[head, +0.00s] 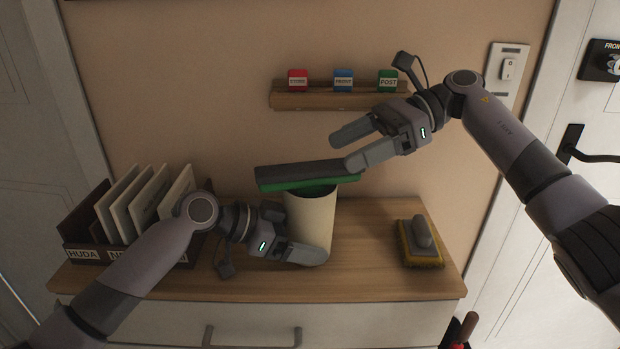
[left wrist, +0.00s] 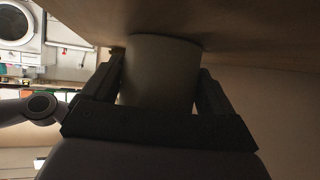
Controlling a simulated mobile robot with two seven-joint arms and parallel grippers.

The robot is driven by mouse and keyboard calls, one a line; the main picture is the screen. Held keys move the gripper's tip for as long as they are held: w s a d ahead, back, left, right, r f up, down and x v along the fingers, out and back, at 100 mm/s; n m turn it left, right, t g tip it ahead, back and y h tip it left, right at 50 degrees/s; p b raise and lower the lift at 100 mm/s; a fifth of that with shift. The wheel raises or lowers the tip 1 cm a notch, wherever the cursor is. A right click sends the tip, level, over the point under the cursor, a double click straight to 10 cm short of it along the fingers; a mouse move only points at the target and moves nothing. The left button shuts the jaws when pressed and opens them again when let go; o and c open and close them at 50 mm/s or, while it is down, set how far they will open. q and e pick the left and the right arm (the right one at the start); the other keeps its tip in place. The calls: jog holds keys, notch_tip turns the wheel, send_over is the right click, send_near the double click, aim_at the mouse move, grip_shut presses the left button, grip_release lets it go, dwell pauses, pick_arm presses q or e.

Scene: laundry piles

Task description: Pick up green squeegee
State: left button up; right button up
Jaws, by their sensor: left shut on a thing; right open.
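The green squeegee (head: 310,180) has a wide dark and green head that lies across the top of a cream cup (head: 312,215); its handle is not visible. The cup stands upright on the wooden cabinet top. My left gripper (head: 303,248) is shut on the cup, with one finger across its front; the left wrist view shows the cup (left wrist: 160,75) between both fingers. My right gripper (head: 341,151) is open and empty, its fingertips just above and beside the right end of the squeegee head. I cannot tell whether they touch it.
A file rack (head: 90,250) with several folders stands at the left of the cabinet top. A yellow-edged brush (head: 421,245) lies at the right. A small wall shelf (head: 335,101) with red, blue and green blocks is behind my right gripper.

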aim_at(312, 166)
jog(key=x, duration=0.5)
jog(key=shift+w+a+f, duration=0.1)
jog(key=shift+w+f, duration=0.05)
jog(key=c, duration=1.2)
jog(key=shift+o, duration=0.2)
